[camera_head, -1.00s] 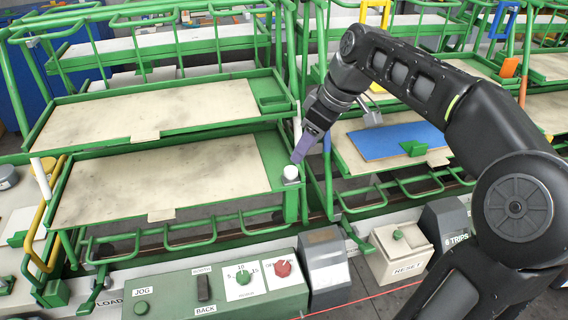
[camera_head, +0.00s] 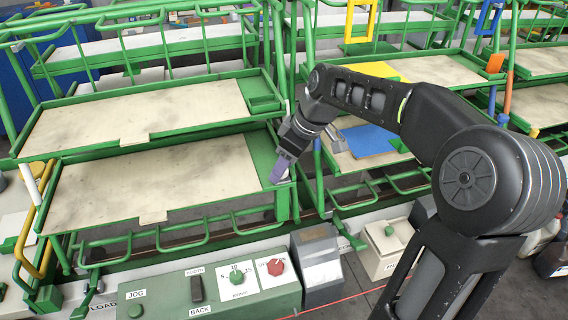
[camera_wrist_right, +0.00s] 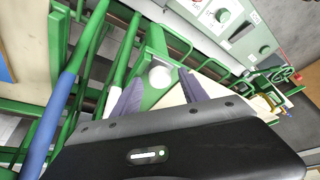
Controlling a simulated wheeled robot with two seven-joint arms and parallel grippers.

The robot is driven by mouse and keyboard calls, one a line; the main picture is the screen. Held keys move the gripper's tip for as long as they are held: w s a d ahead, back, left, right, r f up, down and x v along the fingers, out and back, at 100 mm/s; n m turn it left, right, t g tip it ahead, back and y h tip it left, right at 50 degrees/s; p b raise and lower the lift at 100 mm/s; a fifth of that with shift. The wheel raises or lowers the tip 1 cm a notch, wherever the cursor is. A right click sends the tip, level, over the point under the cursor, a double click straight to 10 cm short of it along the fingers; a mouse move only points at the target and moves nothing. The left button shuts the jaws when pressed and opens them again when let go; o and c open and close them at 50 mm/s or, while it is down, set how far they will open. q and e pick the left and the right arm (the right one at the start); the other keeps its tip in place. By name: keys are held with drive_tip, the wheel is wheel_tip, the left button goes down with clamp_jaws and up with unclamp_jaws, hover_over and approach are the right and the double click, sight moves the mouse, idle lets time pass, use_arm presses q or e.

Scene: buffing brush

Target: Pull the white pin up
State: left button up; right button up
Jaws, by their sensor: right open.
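The white pin (camera_wrist_right: 160,76) shows as a round white top on the green frame corner in the right wrist view. In the head view my right gripper's purple fingers cover it at the front right corner of the lower tray. My right gripper (camera_head: 281,170) points down there. In the right wrist view the open right gripper (camera_wrist_right: 160,88) has one finger on each side of the pin's line, with the pin between or just beyond the fingertips. I cannot tell whether they touch it. My left gripper is not in view.
The green lower tray (camera_head: 60,228) holds a beige board, with another tray above. A control box (camera_head: 165,304) with buttons stands in front. Green rails (camera_head: 190,232) and posts surround the corner. A blue panel (camera_head: 372,140) lies on the tray to the right.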

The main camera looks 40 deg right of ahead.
drive_tip(key=shift+c, duration=0.2)
clamp_jaws()
idle(0.3)
idle(0.8)
